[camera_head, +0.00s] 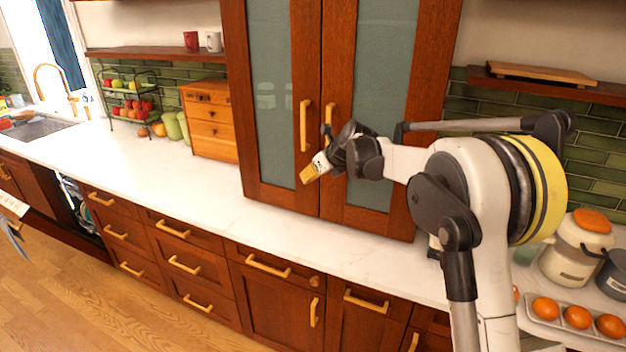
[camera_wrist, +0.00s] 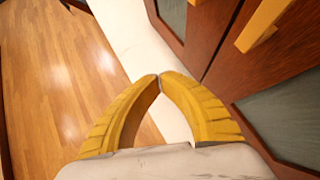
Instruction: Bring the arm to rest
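My gripper (camera_head: 311,174) is at the end of my raised arm, in front of the tall wooden cabinet (camera_head: 265,150) with glass doors in the head view. In the wrist view my gripper (camera_wrist: 159,77) shows two yellow fingers whose tips meet, with nothing between them. The fingers appear above the counter edge, with the wooden floor (camera_wrist: 50,80) to the left and the cabinet door (camera_wrist: 235,50) to the right. My arm bends at the right of the head view and hides part of the counter and the wall behind it.
The white counter (camera_head: 130,165) runs along the wall and is largely clear left of the cabinet. A small drawer box (camera_head: 209,122) and a fruit rack (camera_head: 128,100) stand there. An egg tray (camera_head: 555,322) and a lidded jar (camera_head: 575,250) stand at the right, near my arm.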

